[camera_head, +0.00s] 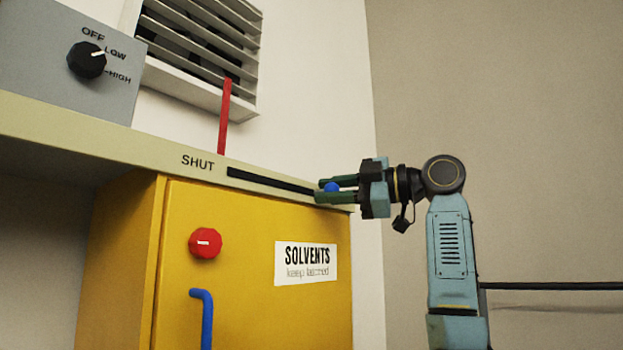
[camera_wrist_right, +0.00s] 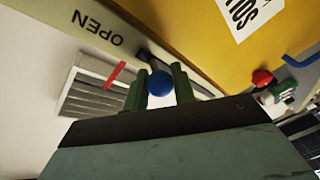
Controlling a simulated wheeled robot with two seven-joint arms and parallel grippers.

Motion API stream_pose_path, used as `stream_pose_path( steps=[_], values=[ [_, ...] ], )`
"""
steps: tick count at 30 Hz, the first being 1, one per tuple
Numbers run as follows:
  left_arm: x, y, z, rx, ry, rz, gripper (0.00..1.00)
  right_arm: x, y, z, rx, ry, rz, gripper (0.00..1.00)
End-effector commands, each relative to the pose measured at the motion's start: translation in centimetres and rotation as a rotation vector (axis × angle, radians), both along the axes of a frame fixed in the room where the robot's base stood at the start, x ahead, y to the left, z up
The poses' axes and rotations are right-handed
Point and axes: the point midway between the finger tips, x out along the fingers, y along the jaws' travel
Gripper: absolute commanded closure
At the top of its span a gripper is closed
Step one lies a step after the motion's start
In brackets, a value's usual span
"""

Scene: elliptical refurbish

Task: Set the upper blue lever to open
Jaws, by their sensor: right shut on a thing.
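The upper blue lever shows as a round blue knob (camera_head: 331,187) at the right end of a dark slot (camera_head: 270,182) in the cream ledge. The word SHUT (camera_head: 198,163) is printed at the slot's left end. In the right wrist view the word OPEN (camera_wrist_right: 98,29) is on the ledge near the blue knob (camera_wrist_right: 160,87). My right gripper (camera_head: 319,190) reaches in from the right and is shut on the knob, its two green fingers on either side. The fingers partly hide the knob and the slot's right end. My left gripper is not in view.
Below the ledge is a yellow cabinet (camera_head: 255,215) with a red knob (camera_head: 205,243), a SOLVENTS label (camera_head: 305,263) and a lower blue handle (camera_head: 202,315). A red lever (camera_head: 224,115) stands before a louvred vent (camera_head: 190,50). A grey dial panel (camera_head: 40,60) is at upper left.

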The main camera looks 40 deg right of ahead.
Motion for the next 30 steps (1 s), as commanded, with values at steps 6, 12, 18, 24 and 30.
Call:
stream_pose_path(
  steps=[6, 12, 18, 24, 30],
  values=[
    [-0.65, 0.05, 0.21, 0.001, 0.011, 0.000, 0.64, -0.09, -0.78, 0.07, 0.003, -0.003, -0.004, 1.00],
    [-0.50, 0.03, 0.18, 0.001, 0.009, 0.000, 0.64, -0.10, -0.82, 0.10, 0.004, -0.005, -0.005, 1.00],
    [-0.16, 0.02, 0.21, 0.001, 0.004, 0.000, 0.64, -0.09, -0.78, 0.09, 0.003, -0.004, -0.005, 0.53],
    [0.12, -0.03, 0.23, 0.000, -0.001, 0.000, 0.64, -0.07, -0.69, 0.03, 0.001, -0.002, -0.003, 0.53],
    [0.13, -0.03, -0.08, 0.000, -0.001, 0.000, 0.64, -0.96, -1.19, 0.00, 0.001, -0.004, -0.004, 0.53]
  ],
)
